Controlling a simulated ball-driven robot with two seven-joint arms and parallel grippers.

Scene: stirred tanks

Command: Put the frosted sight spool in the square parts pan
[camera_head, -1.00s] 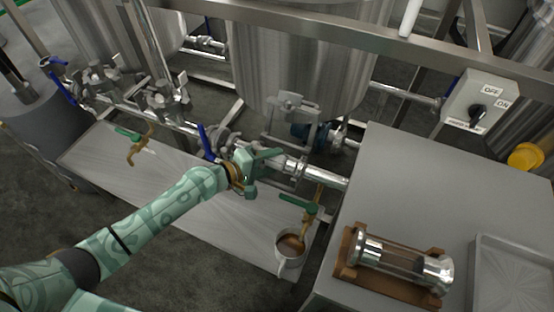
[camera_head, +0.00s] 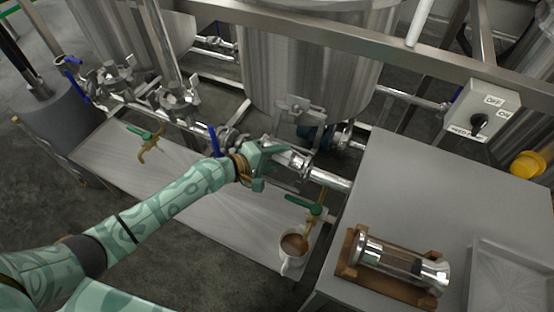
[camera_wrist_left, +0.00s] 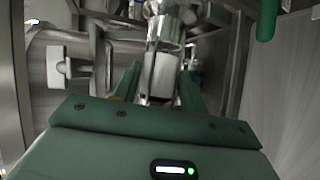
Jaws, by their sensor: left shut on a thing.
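My left gripper (camera_head: 268,160) is at the pipe run in front of the middle tank. In the left wrist view its fingers (camera_wrist_left: 160,92) are closed on a pale, cloudy cylinder, which I take for the frosted sight spool (camera_wrist_left: 160,72). Shiny metal fittings show just beyond it. In the head view the gripper mostly hides the spool, and I cannot tell whether it is free of the pipe. The square parts pan (camera_head: 483,282) is a grey, shallow tray at the lower right, cut by the picture edge. My right gripper is out of view.
A clear spool with metal ends (camera_head: 402,264) lies in a wooden cradle (camera_head: 350,270) on the grey table (camera_head: 400,180), left of the pan. A cup of brown liquid (camera_head: 292,250) stands below a green-handled tap (camera_head: 300,204). A switch box (camera_head: 482,112) is behind the table.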

